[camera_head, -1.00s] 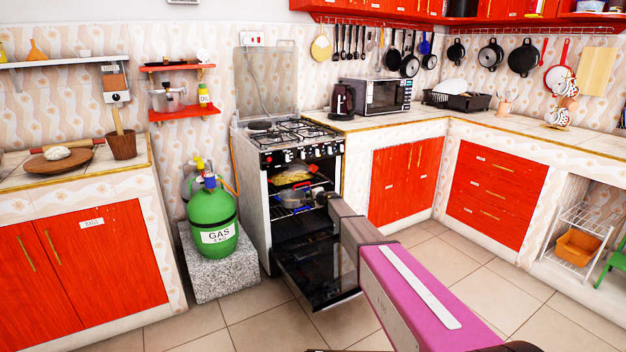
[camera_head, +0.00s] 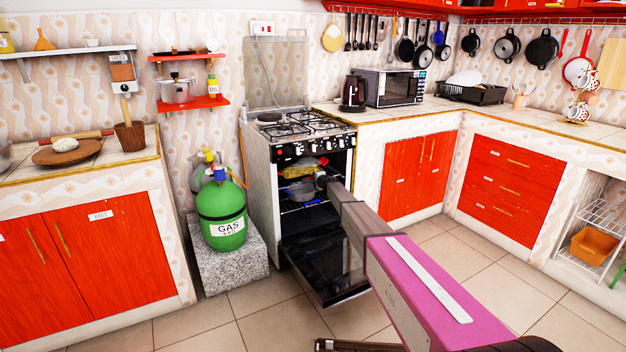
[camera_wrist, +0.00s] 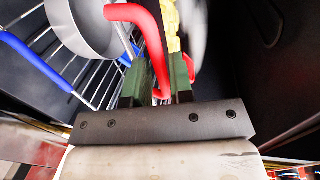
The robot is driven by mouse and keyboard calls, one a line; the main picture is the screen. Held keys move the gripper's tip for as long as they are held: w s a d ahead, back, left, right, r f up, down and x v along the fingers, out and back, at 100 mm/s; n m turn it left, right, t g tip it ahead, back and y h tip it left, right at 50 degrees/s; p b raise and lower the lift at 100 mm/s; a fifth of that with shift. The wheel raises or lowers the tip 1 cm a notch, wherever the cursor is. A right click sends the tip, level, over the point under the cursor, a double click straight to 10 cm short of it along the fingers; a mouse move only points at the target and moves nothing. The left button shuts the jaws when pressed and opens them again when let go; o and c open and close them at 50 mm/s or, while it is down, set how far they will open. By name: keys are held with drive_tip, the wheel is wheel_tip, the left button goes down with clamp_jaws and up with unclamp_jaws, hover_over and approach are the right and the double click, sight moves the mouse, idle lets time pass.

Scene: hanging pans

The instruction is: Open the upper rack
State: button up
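The oven (camera_head: 262,190) stands with its door (camera_head: 318,268) folded down. Inside, the upper rack holds yellowish food and has a red handle (camera_head: 323,161), which shows large in the wrist view (camera_wrist: 150,35). A lower rack with a blue front bar (camera_wrist: 35,62) carries a grey pan (camera_wrist: 82,25), also seen in the head view (camera_head: 300,188). My gripper (camera_wrist: 158,82) is inside the oven opening, its two dark green fingers apart on either side of the red handle. A gap seems to show beside the handle; contact is unclear. My arm hides part of the oven in the head view.
The lowered oven door lies below my arm. A green gas cylinder (camera_head: 221,215) on a stone block (camera_head: 228,268) stands left of the oven. Red cabinets (camera_head: 417,175) stand to the right. The tiled floor (camera_head: 478,268) in front is clear.

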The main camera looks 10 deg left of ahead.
drive_tip(key=shift+w+a+f, duration=0.15)
drive_tip(key=shift+w+a, duration=0.25)
drive_tip(key=shift+w, duration=0.1)
clamp_jaws()
drive_tip(key=f+v, duration=0.2)
drive_tip(key=v, duration=0.9)
drive_tip(key=f+v, duration=0.2)
drive_tip(key=v, duration=1)
drive_tip(key=shift+s+d+f, duration=0.3)
drive_tip(key=shift+s+d, duration=0.15)
drive_tip(key=shift+s, duration=0.2)
unclamp_jaws()
